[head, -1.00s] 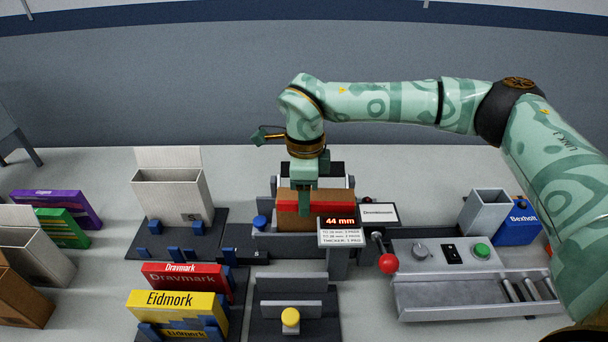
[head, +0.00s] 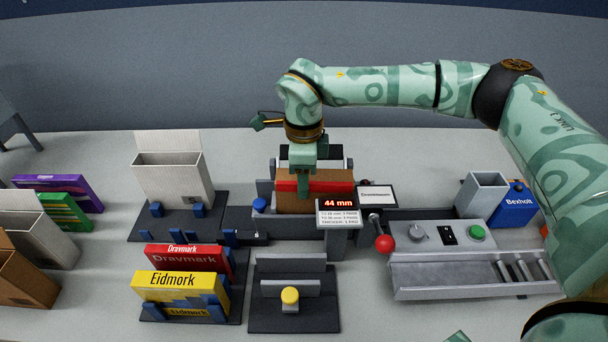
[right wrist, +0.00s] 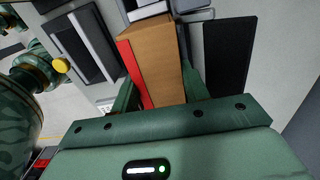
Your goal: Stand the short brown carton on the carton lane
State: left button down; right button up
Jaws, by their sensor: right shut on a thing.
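An open brown carton (head: 27,275) stands at the lower left edge of the head view, partly cut off by the frame. My right gripper (head: 304,190) is shut on a brown block with a red band (head: 325,203) in the gauge station, whose display reads 44 mm. In the right wrist view the same block (right wrist: 157,50) stands between the fingers, brown with a red side. A dark base with blue posts (head: 185,228) carries a tall pale open carton (head: 173,183); I cannot tell for sure whether this is the carton lane. My left gripper is not in view.
A grey-white open carton (head: 45,243), green and purple boxes (head: 65,190) stand at left. Red and yellow boxes (head: 180,290) stand in front. A yellow-knobbed fixture (head: 290,296), a red-ball lever (head: 384,243) and a control panel (head: 450,236) lie to the right.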

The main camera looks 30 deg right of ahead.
jog(key=shift+w+p, duration=0.15)
jog(key=shift+p, duration=0.5)
dwell(1.5)
jog(key=shift+f, duration=0.15)
dwell(0.8)
jog(key=o, duration=0.8)
jog(key=shift+o, duration=1.3)
jog(key=shift+d, duration=0.1)
